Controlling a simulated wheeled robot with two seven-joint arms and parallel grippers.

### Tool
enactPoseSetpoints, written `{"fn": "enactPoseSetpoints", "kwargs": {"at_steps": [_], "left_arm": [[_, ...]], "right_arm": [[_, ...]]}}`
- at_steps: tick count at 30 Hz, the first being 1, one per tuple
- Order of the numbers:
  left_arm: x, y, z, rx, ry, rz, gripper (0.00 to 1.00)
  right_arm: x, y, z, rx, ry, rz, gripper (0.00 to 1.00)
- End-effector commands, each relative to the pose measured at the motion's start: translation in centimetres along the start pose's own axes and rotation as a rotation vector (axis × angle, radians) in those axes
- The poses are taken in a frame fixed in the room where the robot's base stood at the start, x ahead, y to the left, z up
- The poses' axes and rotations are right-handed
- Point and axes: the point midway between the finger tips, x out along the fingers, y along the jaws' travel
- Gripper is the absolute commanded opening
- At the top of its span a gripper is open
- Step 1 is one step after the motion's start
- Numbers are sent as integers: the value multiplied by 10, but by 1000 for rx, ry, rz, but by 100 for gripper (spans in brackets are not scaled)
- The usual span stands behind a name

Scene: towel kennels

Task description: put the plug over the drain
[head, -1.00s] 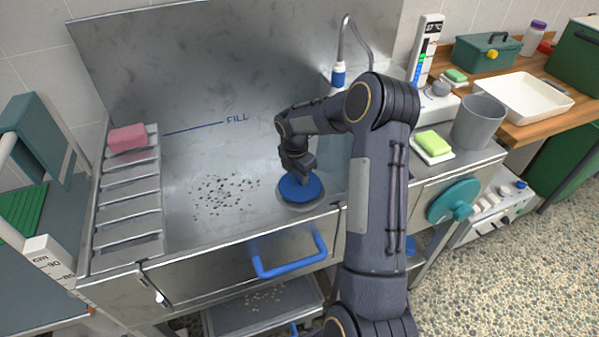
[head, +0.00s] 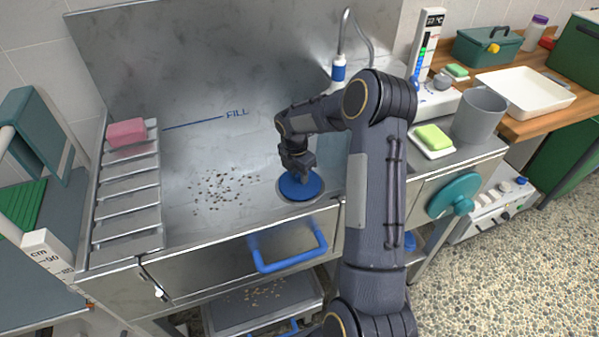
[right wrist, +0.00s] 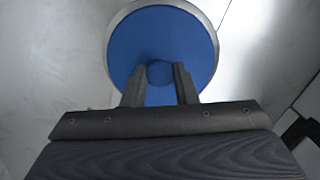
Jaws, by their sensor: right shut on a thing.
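The plug is a round blue disc (head: 301,187) with a small blue knob in its middle. It lies at the front right of the steel tub floor, over the grey drain ring (head: 287,200), whose rim shows around its edge. In the right wrist view the plug (right wrist: 190,45) fills the top centre, and a pale ring (right wrist: 113,22) shows around its edge. My right gripper (head: 299,172) points down at the plug's middle. Its fingers (right wrist: 160,80) are shut on the knob. Whether the plug is fully seated cannot be told. My left gripper is not in view.
Dark crumbs of grit (head: 222,190) lie on the tub floor left of the plug. A slatted steel ramp (head: 127,205) with a pink sponge (head: 127,132) stands at the left. A blue handle (head: 288,250) sticks out in front. A green soap (head: 433,137) and grey bucket (head: 479,115) stand right.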

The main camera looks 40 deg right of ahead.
Motion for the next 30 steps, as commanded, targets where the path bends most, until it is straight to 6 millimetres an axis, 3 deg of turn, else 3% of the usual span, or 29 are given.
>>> {"fn": "enactPoseSetpoints", "kwargs": {"at_steps": [29,30], "left_arm": [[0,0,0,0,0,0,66],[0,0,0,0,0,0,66]], "right_arm": [[4,0,0,0,0,0,0],[4,0,0,0,0,0,31]]}}
